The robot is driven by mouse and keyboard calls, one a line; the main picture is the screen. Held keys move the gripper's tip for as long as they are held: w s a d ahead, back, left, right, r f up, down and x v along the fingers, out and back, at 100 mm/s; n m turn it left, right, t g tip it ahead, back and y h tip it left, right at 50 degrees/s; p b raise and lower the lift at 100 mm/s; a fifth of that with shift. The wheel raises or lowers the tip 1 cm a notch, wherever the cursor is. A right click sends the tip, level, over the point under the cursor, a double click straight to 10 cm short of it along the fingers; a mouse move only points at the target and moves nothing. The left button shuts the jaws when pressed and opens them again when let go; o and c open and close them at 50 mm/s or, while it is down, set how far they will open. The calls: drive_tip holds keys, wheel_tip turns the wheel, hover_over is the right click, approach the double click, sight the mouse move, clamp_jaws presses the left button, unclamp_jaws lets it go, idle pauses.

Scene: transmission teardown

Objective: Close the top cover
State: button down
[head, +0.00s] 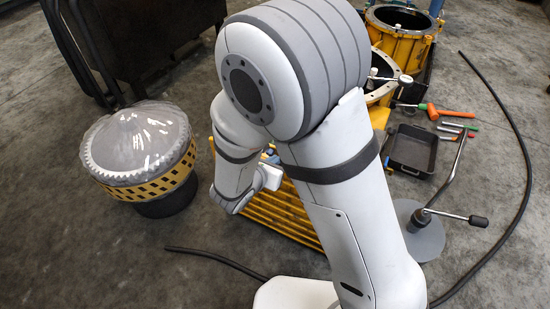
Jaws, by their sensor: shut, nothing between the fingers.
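I cannot tell for certain which part is the top cover. A yellow ribbed housing (290,208) sits on the floor in the middle, largely hidden behind my arm. On the left stands a round drum with a yellow-and-black band (160,180) and a clear, plastic-like dome (137,143) over a grey toothed disc. At the back right are two yellow ring-shaped housings, one farther back (398,42) and one nearer (385,93) that is partly hidden by my arm. My wrist hangs over the ribbed housing. My gripper's fingers are hidden behind my arm.
A black tray (411,148), an orange-handled tool (440,112) and several small tools lie at the right. A grey round base with a bent rod (425,228) stands nearer. A black hose (527,165) curves along the right. Dark panels (120,45) stand back left. The front-left floor is mostly clear.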

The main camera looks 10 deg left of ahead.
drive_tip(key=shift+w+d+r, duration=0.2)
drive_tip(key=shift+w+d, duration=0.05)
drive_tip(key=shift+w, duration=0.45)
